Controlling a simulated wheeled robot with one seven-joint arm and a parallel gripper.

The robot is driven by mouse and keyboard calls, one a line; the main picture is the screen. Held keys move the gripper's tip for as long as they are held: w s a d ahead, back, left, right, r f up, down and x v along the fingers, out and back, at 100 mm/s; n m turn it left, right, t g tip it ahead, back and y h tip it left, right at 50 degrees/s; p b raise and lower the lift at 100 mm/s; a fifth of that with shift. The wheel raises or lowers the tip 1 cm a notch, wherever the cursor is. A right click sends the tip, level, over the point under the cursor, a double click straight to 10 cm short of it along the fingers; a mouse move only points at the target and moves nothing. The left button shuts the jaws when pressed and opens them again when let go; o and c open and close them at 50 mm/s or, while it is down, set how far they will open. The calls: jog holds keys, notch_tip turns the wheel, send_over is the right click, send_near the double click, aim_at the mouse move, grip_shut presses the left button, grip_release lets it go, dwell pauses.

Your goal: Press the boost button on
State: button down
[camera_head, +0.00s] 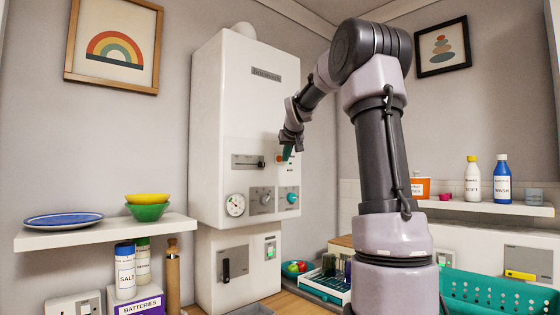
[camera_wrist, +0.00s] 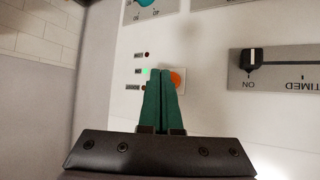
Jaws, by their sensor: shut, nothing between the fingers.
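An orange button (camera_wrist: 177,77) sits on a small pale plate on the white boiler front (camera_head: 227,110). No readable label shows on it. My gripper (camera_head: 288,153) is at the boiler panel, its green fingers shut together and empty. In the wrist view the fingertips (camera_wrist: 163,74) overlap the button's edge and hide part of it. I cannot tell whether they touch it. A column of small lights stands beside the button, and the middle one (camera_wrist: 146,71) glows green.
A slider switch (camera_wrist: 250,60) marked ON and TIMED is beside the button plate. A teal knob (camera_head: 292,198), a grey knob (camera_head: 263,200) and a round gauge (camera_head: 235,205) are lower on the boiler. A shelf with bowls (camera_head: 147,212) stands left.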

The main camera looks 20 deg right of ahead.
dwell(0.5)
jog(key=shift+w+a, duration=0.15)
jog(key=shift+w, duration=0.35)
dwell(0.3)
jog(key=shift+s, duration=0.55)
jog(key=shift+d, duration=0.2)
jog(key=shift+s+d, duration=0.35)
jog(key=shift+s, duration=0.6)
jog(key=shift+s+d, duration=0.3)
jog(key=shift+s, duration=0.6)
jog(key=shift+s+d, duration=0.35)
jog(key=shift+s, duration=0.6)
